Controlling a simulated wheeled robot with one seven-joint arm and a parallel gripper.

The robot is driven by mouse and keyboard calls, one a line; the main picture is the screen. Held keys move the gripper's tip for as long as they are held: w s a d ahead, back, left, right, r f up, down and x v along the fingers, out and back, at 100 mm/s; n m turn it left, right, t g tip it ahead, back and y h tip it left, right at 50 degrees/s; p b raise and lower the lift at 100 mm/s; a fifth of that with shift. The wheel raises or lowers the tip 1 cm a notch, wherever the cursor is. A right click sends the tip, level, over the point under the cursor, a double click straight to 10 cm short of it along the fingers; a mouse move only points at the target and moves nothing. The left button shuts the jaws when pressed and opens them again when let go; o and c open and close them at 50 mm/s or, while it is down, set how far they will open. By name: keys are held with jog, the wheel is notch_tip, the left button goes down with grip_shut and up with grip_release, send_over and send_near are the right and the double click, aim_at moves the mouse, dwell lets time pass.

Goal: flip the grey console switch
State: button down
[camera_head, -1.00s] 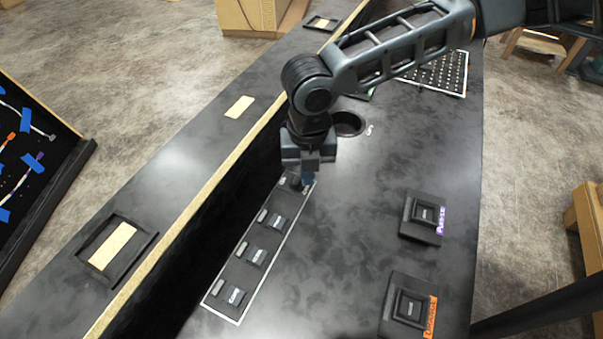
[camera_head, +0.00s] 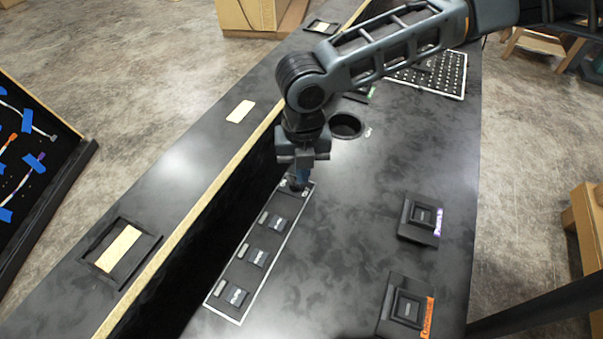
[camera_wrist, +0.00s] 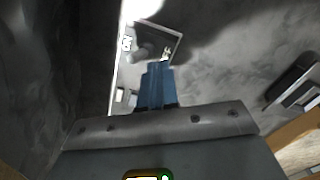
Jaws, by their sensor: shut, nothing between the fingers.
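My gripper (camera_head: 299,181) is shut and empty, pointing down at the far end of a white-outlined panel strip (camera_head: 232,312) on the black console. In the wrist view, its blue fingers (camera_wrist: 157,72) are together. A small grey rounded switch (camera_wrist: 141,52) lies just ahead and slightly left of the fingertips in that view, inside the white outline. In the head view, the gripper mostly hides this end of the strip. I cannot tell whether the fingers touch the switch.
Several black buttons, one of them the nearest button (camera_head: 235,296), line the strip. A dark gap runs along its left. A round hole (camera_head: 346,125) lies behind. Two larger square buttons (camera_head: 421,217) (camera_head: 408,307) sit to the right, with bare console between.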

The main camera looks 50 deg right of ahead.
jog(key=r+p, duration=0.1)
jog(key=r, duration=0.1)
jog(key=r+p, duration=0.3)
jog(key=shift+s+r+p, duration=0.3)
jog(key=shift+r+p, duration=0.05)
jog(key=shift+r, duration=0.05)
jog(key=shift+d, duration=0.1)
dwell(0.3)
